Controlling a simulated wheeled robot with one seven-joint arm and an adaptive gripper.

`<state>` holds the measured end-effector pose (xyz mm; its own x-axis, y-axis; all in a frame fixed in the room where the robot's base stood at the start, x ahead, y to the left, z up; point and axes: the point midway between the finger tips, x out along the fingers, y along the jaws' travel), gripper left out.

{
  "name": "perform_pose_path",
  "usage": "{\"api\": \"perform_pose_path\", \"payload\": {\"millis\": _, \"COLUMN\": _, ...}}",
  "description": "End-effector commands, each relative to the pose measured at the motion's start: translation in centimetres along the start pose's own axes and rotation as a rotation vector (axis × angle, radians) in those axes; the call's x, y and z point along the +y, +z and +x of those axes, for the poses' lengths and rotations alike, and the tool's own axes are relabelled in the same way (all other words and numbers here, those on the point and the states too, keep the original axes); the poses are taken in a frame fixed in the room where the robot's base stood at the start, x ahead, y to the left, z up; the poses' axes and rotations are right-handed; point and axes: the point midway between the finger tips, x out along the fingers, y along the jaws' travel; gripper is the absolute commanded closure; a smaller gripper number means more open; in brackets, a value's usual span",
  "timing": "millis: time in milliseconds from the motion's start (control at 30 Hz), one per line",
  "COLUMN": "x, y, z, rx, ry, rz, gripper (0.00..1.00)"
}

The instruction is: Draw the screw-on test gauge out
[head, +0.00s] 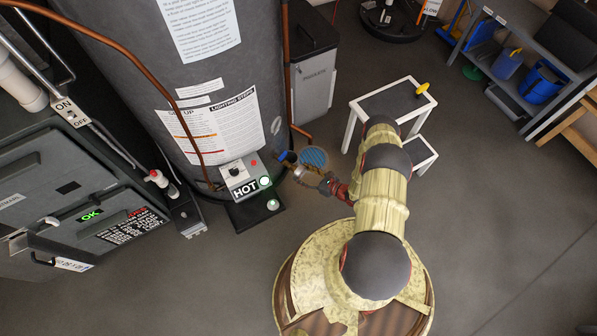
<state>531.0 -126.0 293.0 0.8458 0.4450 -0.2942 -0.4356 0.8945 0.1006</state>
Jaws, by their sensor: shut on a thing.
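The grey water heater (135,60) stands upright at upper left. A small blue-handled valve (284,156) sticks out low on its right side. A small round metallic piece, apparently the test gauge (299,172), sits just below and right of the valve. My gripper (311,179) reaches in from the right and is shut on this piece. The fingers are small and dark here, so their exact contact is hard to see. I cannot tell whether the gauge is still joined to the valve.
A control box marked HOT (241,177) with a lit green light sits left of the gauge. A copper pipe (287,70) runs down beside the heater. A white-framed stand (394,104) is behind my arm. A shelf with blue buckets (540,82) stands at upper right. The floor at right is clear.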

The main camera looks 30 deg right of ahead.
Motion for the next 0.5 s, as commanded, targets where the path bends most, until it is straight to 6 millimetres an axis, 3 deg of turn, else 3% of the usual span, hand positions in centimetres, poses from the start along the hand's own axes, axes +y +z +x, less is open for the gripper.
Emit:
{"api": "perform_pose_path", "payload": {"millis": 167, "x": -0.08, "y": 0.04, "z": 0.01, "rx": -0.001, "ry": -0.001, "rz": -0.001, "gripper": 0.79}}
{"api": "perform_pose_path", "payload": {"millis": 500, "x": -0.12, "y": -0.25, "z": -0.87, "rx": 0.000, "ry": -0.002, "rz": -0.001, "gripper": 0.79}}
